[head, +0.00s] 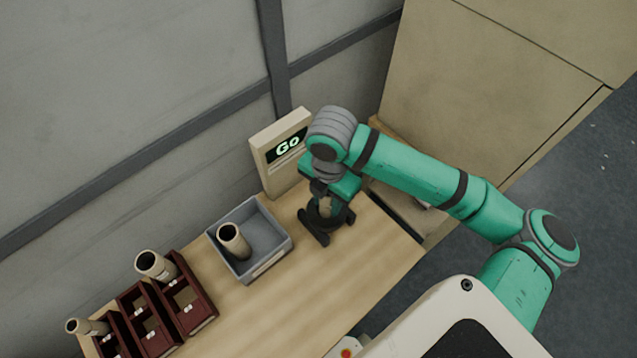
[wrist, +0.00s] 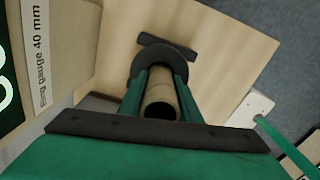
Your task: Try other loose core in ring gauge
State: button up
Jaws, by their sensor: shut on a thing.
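My gripper (head: 327,205) is shut on a tan hollow core (wrist: 161,102). In the wrist view the core sits between the two green fingers, its open end toward the camera. The dark ring gauge (wrist: 166,62) is just beyond the fingertips, around or right behind the core's far end; I cannot tell how deep the core sits. In the head view the gauge's black stand (head: 315,231) is under my gripper, which hides most of it. A sign (head: 280,150) behind it reads "GO". Another core (head: 233,241) stands tilted in the grey bin (head: 283,252).
Dark red racks (head: 196,310) stand at the table's left end, with cores (head: 155,265) leaning in some compartments. A label in the wrist view (wrist: 42,55) reads "Ring gauge 40 mm". The wooden table (head: 300,300) is clear toward its front edge. A grey wall is behind.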

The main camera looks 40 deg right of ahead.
dwell(0.4)
jog(key=o, duration=1.1)
jog(key=shift+r, duration=0.1)
notch_tip(320, 180, up, 11)
jog(key=shift+w+f, duration=0.1)
jog(key=shift+f, duration=0.05)
